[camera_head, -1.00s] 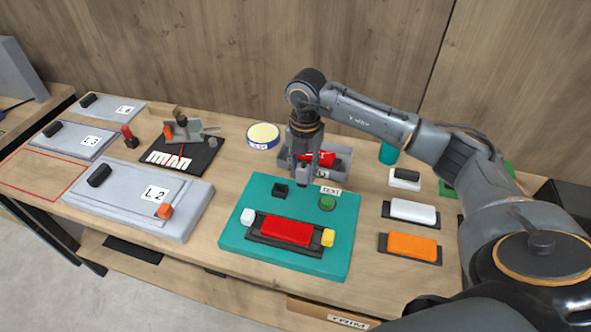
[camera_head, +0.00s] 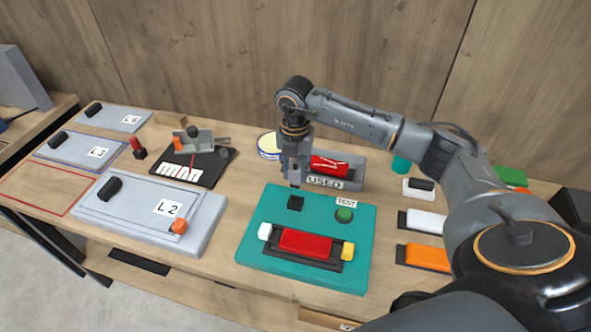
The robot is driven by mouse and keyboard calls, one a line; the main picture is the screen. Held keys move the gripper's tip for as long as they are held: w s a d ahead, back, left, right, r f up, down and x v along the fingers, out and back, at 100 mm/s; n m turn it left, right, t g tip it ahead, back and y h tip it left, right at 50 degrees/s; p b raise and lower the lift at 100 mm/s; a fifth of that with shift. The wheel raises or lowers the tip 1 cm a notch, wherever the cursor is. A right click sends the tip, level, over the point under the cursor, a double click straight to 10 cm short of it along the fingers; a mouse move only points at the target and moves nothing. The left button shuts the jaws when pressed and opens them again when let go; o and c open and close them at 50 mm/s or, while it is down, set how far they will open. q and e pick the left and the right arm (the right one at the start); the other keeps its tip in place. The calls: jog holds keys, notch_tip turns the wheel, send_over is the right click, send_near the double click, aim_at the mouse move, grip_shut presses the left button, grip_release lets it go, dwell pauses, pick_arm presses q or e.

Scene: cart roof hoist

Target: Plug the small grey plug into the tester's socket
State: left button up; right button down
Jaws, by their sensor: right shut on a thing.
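The teal tester (camera_head: 262,215) lies flat on the bench, with a small black socket (camera_head: 296,203) at its back left and a green button (camera_head: 344,215) by a TEST label. My right gripper (camera_head: 294,178) points down just above and behind the socket. It is shut on a small grey piece, apparently the grey plug (camera_head: 295,184), mostly hidden between its fingers. The piece looks apart from the socket, but the exact height gap cannot be told. My left gripper is not in view.
A red block (camera_head: 305,243) sits in a black holder on the tester, between white and yellow pieces. White (camera_head: 426,221) and orange (camera_head: 427,257) blocks lie to the right.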

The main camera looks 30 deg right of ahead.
aim_at(295, 169)
jog(key=shift+f+b, duration=0.55)
jog(key=shift+f, duration=0.4)
jog(key=shift+f+b, duration=1.15)
jog(key=shift+f, duration=0.5)
jog(key=shift+f+b, duration=1.35)
jog(key=shift+f, duration=0.25)
jog(key=c, duration=0.9)
grip_release()
jog(key=shift+r, duration=0.1)
notch_tip(295, 169, up, 12)
jog(key=shift+f, duration=0.1)
